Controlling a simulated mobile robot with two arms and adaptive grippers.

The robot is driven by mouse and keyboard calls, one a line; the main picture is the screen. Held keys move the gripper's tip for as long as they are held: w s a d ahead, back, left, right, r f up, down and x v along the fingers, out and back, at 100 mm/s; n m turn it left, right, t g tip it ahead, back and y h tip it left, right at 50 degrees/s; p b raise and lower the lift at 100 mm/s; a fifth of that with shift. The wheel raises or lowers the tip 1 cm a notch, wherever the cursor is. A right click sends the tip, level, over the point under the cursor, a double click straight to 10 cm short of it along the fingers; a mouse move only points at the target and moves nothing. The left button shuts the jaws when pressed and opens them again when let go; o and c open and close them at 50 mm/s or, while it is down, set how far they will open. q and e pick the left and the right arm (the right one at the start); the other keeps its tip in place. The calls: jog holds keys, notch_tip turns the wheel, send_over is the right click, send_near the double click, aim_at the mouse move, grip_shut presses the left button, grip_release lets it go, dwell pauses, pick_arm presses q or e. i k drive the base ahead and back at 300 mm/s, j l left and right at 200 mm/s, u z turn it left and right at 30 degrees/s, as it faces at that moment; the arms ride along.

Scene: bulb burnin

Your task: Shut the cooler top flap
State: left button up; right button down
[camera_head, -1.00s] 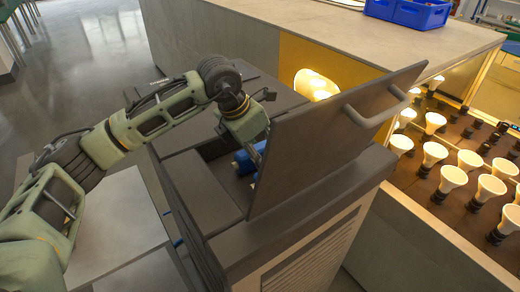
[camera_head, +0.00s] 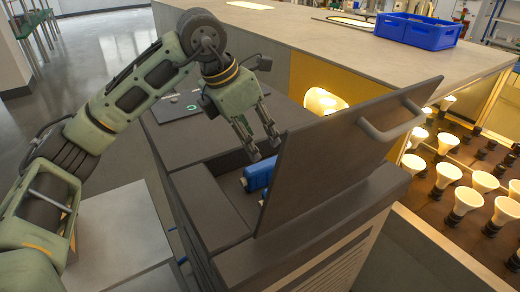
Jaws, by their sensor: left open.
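The cooler (camera_head: 222,208) is a dark grey cabinet with an opening in its top. Its top flap (camera_head: 335,150) stands raised and tilted on the right side of the opening, with a bar handle (camera_head: 393,128) on its outer right face. A blue thing (camera_head: 259,175) shows inside the opening, partly hidden by the flap. My left gripper (camera_head: 264,152) points down above the opening, just left of the flap, open and empty. Whether a finger touches the flap I cannot tell. My right gripper is not in view.
A counter (camera_head: 300,38) with a blue crate (camera_head: 418,31) runs behind the cooler. Racks of lit bulbs (camera_head: 468,195) stand to the right, close to the flap's handle. Open floor (camera_head: 100,60) lies at the back left.

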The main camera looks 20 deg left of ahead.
aim_at(318, 159)
jog(key=k, duration=1.5)
